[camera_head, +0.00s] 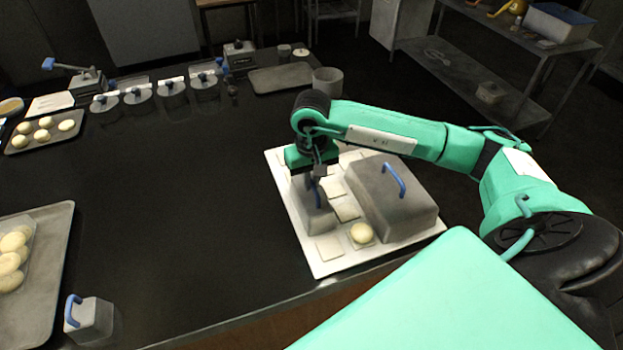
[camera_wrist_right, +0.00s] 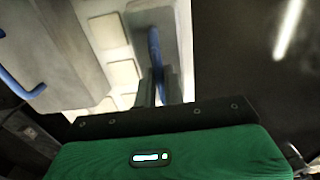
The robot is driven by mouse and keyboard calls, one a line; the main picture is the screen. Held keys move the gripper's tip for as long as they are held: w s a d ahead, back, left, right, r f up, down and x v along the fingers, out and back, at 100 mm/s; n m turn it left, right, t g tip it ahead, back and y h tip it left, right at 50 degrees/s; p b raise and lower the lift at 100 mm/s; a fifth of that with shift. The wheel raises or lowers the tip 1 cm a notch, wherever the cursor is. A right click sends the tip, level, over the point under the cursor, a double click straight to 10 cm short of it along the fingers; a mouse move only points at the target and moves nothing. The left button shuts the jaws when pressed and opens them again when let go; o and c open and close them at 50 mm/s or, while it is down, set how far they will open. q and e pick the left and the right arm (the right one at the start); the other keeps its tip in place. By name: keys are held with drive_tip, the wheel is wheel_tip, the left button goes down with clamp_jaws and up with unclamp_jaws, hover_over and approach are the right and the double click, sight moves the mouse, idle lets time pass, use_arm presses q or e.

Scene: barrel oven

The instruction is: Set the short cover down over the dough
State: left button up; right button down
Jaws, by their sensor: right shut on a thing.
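My right gripper (camera_head: 318,180) is shut on the blue handle of a narrow grey cover, the short cover (camera_head: 313,217). The short cover is at the left side of a white board (camera_head: 318,269), upright, low over the board or on it; I cannot tell which. In the right wrist view, its blue handle (camera_wrist_right: 154,48) runs between my fingers (camera_wrist_right: 160,92). One pale round dough piece (camera_head: 362,233) sits on a square near the board's front edge, uncovered, to the right of the short cover. Anything under the short cover is hidden. My left gripper is not in view.
A larger grey cover (camera_head: 385,195) with a blue handle stands on the board's right part, close beside the short cover. A small grey block with a blue handle (camera_head: 92,322) and a dough tray (camera_head: 45,270) are at left. The black table's middle (camera_head: 190,190) is clear.

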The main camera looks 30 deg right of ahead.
drive_tip(key=shift+f+b, duration=0.25)
drive_tip(key=shift+b, duration=0.05)
drive_tip(key=c, duration=1.4)
unclamp_jaws()
drive_tip(key=shift+r, duration=0.1)
